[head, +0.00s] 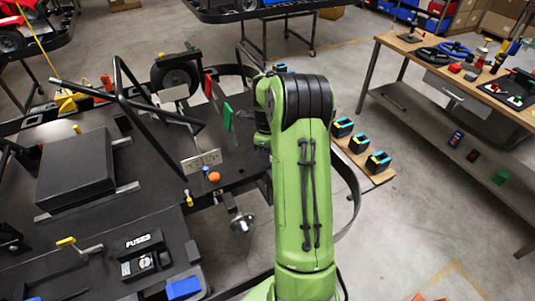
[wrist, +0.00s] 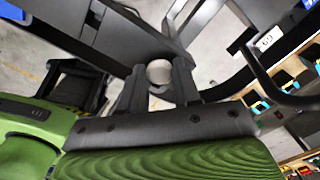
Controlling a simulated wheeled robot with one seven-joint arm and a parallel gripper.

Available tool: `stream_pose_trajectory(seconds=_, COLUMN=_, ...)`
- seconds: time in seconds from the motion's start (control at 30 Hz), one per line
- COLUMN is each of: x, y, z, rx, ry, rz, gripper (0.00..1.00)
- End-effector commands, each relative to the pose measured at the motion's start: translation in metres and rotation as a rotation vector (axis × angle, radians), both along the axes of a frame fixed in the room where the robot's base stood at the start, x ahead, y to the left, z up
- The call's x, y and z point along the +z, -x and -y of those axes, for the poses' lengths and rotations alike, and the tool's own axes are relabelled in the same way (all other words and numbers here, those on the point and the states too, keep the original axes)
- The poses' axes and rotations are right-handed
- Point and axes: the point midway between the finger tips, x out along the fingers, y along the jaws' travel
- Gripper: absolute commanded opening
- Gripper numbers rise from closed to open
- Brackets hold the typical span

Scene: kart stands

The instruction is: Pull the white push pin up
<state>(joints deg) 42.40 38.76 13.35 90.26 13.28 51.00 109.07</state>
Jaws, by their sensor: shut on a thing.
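The white push pin (wrist: 159,72) shows in the wrist view as a pale round knob. It sits between the two dark fingers of my gripper (wrist: 160,80), which is shut on it. The lower part of the pin and its seat are hidden by the fingers and gripper body. In the head view my green arm covers the gripper and the pin, so neither shows there. I cannot tell how far the pin is raised.
The black kart stand holds a grey outlet plate (head: 201,161), an orange knob (head: 214,177) and a black FUSES box (head: 142,260). A board with several black-and-blue blocks (head: 360,143) lies right of my arm.

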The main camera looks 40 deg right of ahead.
Motion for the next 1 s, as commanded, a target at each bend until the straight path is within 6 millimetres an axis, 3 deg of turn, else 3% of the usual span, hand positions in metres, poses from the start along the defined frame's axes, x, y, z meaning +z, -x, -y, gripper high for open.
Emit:
stream_pose_trajectory(seconds=0.2, x=0.006, y=0.0, z=0.0, rx=0.0, ry=0.001, rz=0.002, gripper=0.04)
stream_pose_trajectory(seconds=0.23, x=0.005, y=0.0, z=0.0, rx=0.0, ry=0.0, rz=0.001, gripper=0.37)
stream_pose_trajectory(seconds=0.4, x=0.004, y=0.0, z=0.0, rx=0.0, ry=0.001, rz=0.0, gripper=0.62)
stream_pose_trajectory(seconds=0.67, x=0.005, y=0.0, z=0.0, rx=0.0, ry=0.001, rz=0.0, gripper=0.62)
stream_pose_trajectory(seconds=0.77, x=0.013, y=-0.001, z=0.001, rx=0.0, ry=0.002, rz=0.002, gripper=0.62)
stream_pose_trajectory(seconds=1.0, x=0.076, y=-0.001, z=0.001, rx=-0.001, ry=0.006, rz=0.006, gripper=0.62)
